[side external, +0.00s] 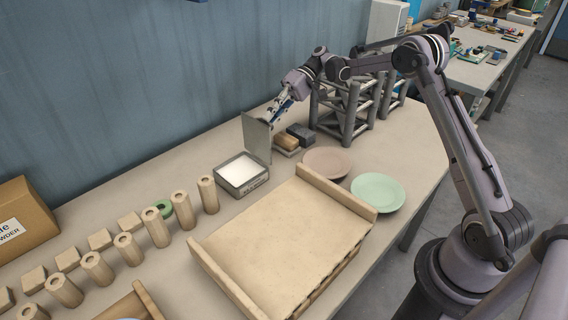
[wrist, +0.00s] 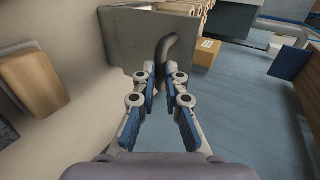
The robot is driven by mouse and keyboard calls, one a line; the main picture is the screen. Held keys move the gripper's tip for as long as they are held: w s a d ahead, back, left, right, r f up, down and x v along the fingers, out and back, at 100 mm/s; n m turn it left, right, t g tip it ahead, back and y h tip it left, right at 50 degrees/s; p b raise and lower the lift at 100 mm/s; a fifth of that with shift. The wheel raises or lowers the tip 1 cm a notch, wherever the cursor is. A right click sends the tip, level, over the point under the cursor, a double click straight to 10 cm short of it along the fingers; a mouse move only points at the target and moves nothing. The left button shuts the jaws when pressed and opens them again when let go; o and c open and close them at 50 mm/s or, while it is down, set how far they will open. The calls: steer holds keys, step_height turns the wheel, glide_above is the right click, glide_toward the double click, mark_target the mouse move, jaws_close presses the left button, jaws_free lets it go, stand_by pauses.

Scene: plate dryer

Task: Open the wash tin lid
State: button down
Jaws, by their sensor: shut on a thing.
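The wash tin (side external: 228,187) is a grey square box with white contents, standing on the table near the wall. Its grey lid (side external: 257,138) stands up roughly vertical at the tin's back right edge. My gripper (side external: 271,117) is at the lid's right side, near its upper part. In the wrist view, my gripper (wrist: 163,82) is shut on the dark curved lid handle (wrist: 166,55), with a finger on each side. The grey lid face (wrist: 130,42) is behind the handle. The handle is hidden in the side view.
Brown and dark blocks (side external: 287,141) lie right of the lid. A dark metal rack (side external: 349,130) stands beyond them. A pink plate (side external: 326,162), a green plate (side external: 378,192) and a wooden tray (side external: 280,245) are in front. Wooden cylinders (side external: 208,194) line the left side.

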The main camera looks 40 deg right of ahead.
steer(key=shift+f+h, duration=0.4)
steer(key=shift+f, duration=0.85)
steer(key=c, duration=1.4)
jaws_free()
steer(key=shift+o, duration=0.2)
steer(key=shift+v, duration=3.9)
steer(key=shift+a+r, duration=0.1)
steer(key=shift+r, duration=0.05)
